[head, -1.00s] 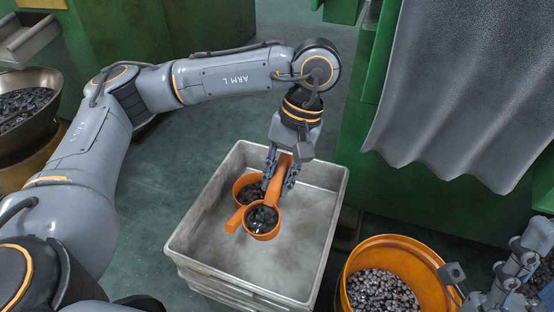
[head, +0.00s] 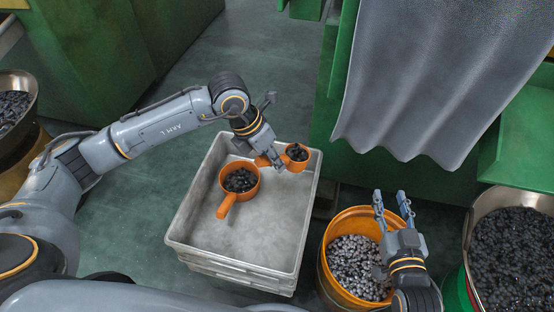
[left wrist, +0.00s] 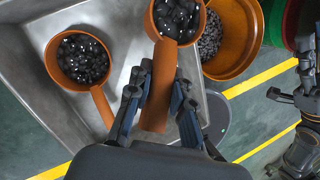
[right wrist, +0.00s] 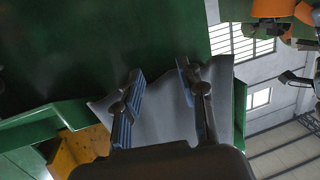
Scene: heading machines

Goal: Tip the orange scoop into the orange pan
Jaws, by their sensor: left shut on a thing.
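The orange scoop (head: 297,163) holds dark small parts and is over the right back side of the grey tray. My left gripper (head: 268,161) is shut on its handle, which also shows between the fingers in the left wrist view (left wrist: 160,85). The scoop looks about level. The orange pan (head: 240,194) is in the tray, left of the scoop and apart from it, with dark parts inside. It also shows in the left wrist view (left wrist: 62,75). My right gripper (head: 392,205) is open and empty above the orange bucket's right side; its parted fingers show in the right wrist view (right wrist: 163,80).
The grey tray (head: 190,235) has bare floor around the pan. An orange bucket (head: 328,265) of pale parts stands to its right. Metal bowls of dark parts stand far right (head: 515,240) and far left (head: 14,105). A grey curtain-like sheet (head: 430,80) hangs behind.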

